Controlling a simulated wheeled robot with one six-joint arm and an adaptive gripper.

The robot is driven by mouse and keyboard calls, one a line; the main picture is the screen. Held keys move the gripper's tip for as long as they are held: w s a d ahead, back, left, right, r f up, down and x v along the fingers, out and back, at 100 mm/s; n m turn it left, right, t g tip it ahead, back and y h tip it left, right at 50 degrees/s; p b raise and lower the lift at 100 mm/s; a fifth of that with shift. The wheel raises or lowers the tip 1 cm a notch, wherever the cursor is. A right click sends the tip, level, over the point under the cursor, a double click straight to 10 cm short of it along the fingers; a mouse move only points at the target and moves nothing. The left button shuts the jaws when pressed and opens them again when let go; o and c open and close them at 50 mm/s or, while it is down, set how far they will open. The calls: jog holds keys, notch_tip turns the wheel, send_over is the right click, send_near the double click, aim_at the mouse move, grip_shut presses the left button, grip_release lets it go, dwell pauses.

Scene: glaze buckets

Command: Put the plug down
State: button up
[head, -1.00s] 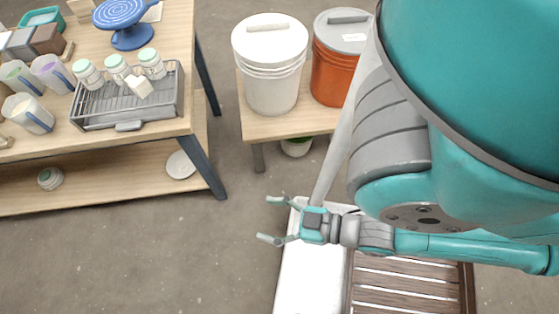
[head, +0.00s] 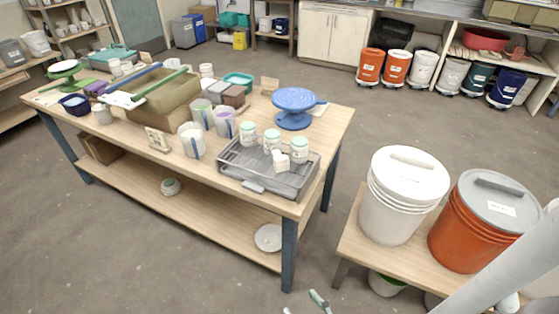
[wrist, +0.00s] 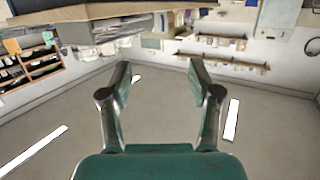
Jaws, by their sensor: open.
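A small white blocky piece (head: 281,161), which may be the plug, leans among the white jars with pale green lids (head: 272,141) in the grey wire tray (head: 255,186) on the wooden table. I cannot tell exactly what it rests on. My gripper (head: 303,306) shows only by its fingertips at the bottom edge of the head view, low in front of the table and well away from the tray. In the wrist view my gripper (wrist: 160,78) is open, with nothing between its fingers, over bare floor.
A blue turntable (head: 294,105) and several jugs (head: 192,140) stand around the tray. A white bucket (head: 402,195) and an orange bucket (head: 478,225) stand on a low bench at right. Open floor (head: 180,260) lies in front of the table.

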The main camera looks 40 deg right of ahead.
jog(key=w+d+r+m+h, duration=0.1)
jog(key=w+d, duration=0.3)
jog(key=w, duration=0.3)
jog(key=w+d+m+h, duration=0.1)
jog(key=w+d, duration=0.3)
jog(key=w, duration=0.2)
jog(key=m+h, duration=0.1)
jog(key=h, duration=0.2)
send_near(283, 162)
jog(key=shift+t, duration=0.3)
jog(key=x, duration=1.1)
jog(key=shift+w+d+f, duration=0.15)
jog(key=shift+w+f, duration=0.15)
jog(key=c, duration=1.1)
jog(key=shift+r, duration=0.15)
